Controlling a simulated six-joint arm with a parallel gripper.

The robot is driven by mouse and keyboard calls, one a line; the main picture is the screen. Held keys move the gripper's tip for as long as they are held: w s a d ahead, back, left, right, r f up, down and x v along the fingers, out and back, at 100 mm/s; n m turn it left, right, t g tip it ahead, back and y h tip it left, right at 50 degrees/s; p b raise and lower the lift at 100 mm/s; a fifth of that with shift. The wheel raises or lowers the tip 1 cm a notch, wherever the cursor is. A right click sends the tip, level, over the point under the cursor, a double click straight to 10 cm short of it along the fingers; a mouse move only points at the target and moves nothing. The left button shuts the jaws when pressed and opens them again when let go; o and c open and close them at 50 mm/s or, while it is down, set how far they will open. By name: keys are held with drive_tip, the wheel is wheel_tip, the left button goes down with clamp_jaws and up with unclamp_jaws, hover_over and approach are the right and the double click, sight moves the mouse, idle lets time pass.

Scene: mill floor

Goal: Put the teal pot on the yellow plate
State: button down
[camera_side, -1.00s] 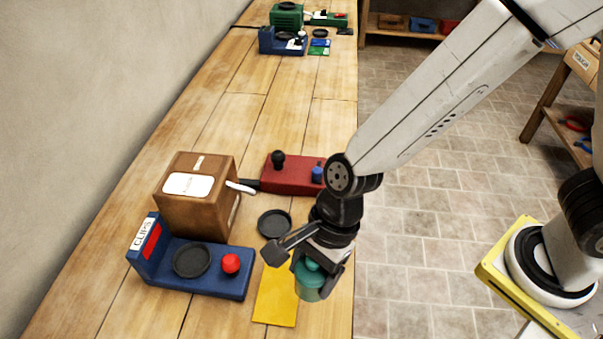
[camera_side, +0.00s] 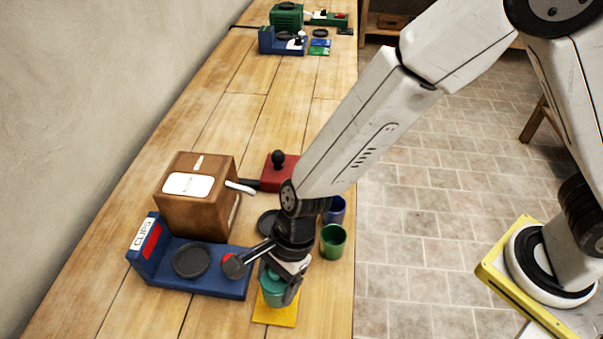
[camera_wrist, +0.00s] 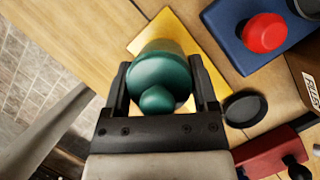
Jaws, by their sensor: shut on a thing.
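The teal pot (camera_side: 273,287) has a rounded lid with a knob. My gripper (camera_side: 280,278) is shut on it, one finger on each side. In the wrist view the pot (camera_wrist: 160,78) sits between the two fingers of my gripper (camera_wrist: 163,90). The yellow plate (camera_side: 276,316) is a flat yellow piece on the bench. The pot is over its far part in the side view, and the plate (camera_wrist: 170,25) shows behind the pot in the wrist view. I cannot tell whether the pot touches the plate.
A blue CLIPS base (camera_side: 215,284) with a red knob (camera_wrist: 265,33) stands close on the left. A brown box (camera_side: 195,205) is behind it. A black disc (camera_side: 267,222), a green cup (camera_side: 333,242), a blue cup (camera_side: 335,210) and a red base (camera_side: 275,175) are near my arm.

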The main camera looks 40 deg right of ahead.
drive_tip(key=shift+w+a+f, duration=0.2)
drive_tip(key=shift+w+f, duration=0.05)
drive_tip(key=shift+f, duration=1.55)
drive_tip(key=shift+f, duration=0.15)
unclamp_jaws()
drive_tip(key=shift+s, duration=0.1)
drive_tip(key=v, duration=1.2)
drive_tip(key=shift+d, duration=0.1)
